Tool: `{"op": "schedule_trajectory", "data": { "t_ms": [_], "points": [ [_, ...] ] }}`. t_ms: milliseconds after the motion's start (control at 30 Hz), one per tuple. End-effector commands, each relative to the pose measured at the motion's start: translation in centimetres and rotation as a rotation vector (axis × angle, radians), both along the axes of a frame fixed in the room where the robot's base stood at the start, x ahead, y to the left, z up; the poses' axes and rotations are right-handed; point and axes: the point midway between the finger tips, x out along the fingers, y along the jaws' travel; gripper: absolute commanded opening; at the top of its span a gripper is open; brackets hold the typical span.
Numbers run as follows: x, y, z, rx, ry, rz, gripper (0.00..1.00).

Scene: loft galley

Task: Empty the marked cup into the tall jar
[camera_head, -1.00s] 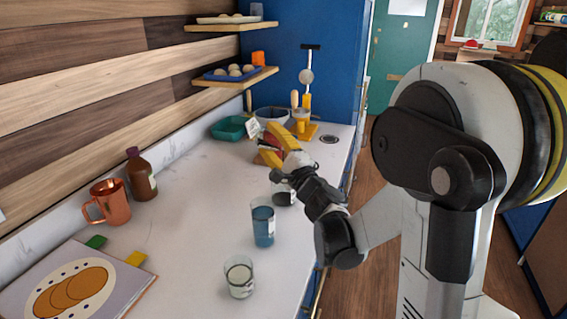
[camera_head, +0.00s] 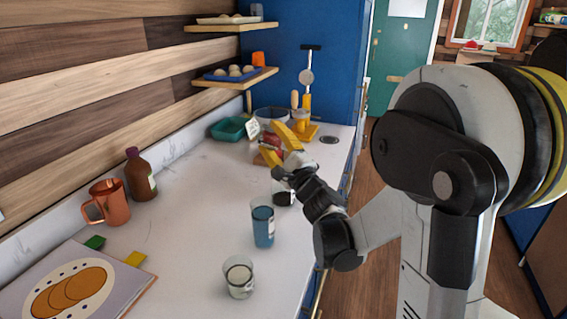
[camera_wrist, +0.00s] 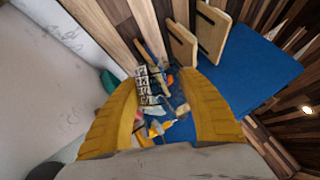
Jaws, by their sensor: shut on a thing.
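My gripper (camera_head: 268,141) has its two yellow fingers angled up and to the left over the far part of the counter. It is shut on what looks like the marked cup, a clear glass (camera_wrist: 155,109) with a black-and-white patterned label (camera_wrist: 143,87), seen between the fingers in the wrist view. The label (camera_head: 252,129) also shows just past the fingertips in the head view. The fingers hide most of the cup; its contents are unclear. A tall clear vessel with blue contents (camera_head: 263,228) stands upright nearer on the counter; I cannot tell if it is the tall jar.
A glass with pale contents (camera_head: 239,281) stands nearest, and a dark-filled glass (camera_head: 283,197) is below my wrist. A copper mug (camera_head: 108,204), brown bottle (camera_head: 140,175) and picture board (camera_head: 70,287) are at left. A teal tray (camera_head: 229,129) and grey bowl (camera_head: 271,115) lie beyond.

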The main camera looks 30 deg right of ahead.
Motion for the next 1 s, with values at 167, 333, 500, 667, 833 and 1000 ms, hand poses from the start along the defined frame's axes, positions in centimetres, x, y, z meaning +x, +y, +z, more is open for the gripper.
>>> {"op": "schedule_trajectory", "data": {
  "t_ms": [167,333,500,667,833,1000],
  "points": [
    [0.0,-0.1,0.0,0.019,-0.004,0.000,0.18],
    [0.0,-0.1,-0.1,0.038,-0.008,0.000,0.18],
    [0.0,-0.2,-0.3,0.055,-0.013,0.000,0.18],
    [0.1,0.2,0.2,-0.073,0.018,-0.001,0.18],
    [0.3,1.1,-0.7,-0.279,0.066,0.000,0.18],
    [0.3,1.2,-0.4,-0.313,0.074,0.000,0.18]
  ]
}}
